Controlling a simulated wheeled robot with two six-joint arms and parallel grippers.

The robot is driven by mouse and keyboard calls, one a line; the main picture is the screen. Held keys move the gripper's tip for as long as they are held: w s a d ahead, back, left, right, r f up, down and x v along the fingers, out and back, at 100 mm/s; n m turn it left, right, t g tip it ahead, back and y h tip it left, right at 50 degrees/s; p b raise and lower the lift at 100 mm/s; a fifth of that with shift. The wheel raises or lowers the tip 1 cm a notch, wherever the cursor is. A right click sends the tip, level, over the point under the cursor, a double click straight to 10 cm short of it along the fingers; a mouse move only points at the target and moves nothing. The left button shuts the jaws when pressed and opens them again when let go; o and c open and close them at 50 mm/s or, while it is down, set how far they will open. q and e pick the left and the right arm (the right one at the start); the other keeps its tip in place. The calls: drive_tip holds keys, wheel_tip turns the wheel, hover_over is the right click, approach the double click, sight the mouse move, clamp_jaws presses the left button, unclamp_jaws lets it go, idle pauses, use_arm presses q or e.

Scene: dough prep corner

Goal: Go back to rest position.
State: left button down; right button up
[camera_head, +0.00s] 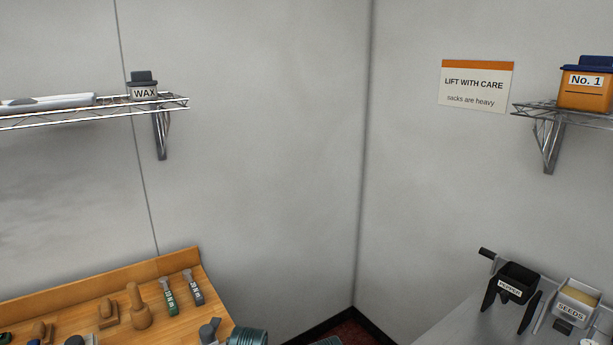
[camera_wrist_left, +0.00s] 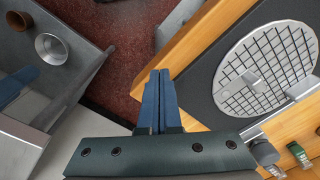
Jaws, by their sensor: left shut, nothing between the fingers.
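My left gripper (camera_wrist_left: 159,76) shows in the left wrist view with its two blue fingers pressed together and nothing between them. Its fingertips are over the edge of a wooden board or bench top, with the dark red floor beyond. In the head view I cannot make out either gripper.
A round gridded plate (camera_wrist_left: 268,72) lies on a dark mat right of the fingers. A grey surface with a metal cup (camera_wrist_left: 51,47) is on the left. The wooden bench (camera_head: 185,318) holds several tools; bins (camera_head: 515,283) stand at right. Wire shelves (camera_head: 180,101) are above.

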use_arm(q)
drive_tip(key=s+d+m, duration=0.2)
drive_tip(key=s+d, duration=0.1)
drive_tip(key=d, duration=0.3)
drive_tip(key=shift+s+y, duration=0.4)
idle(0.9)
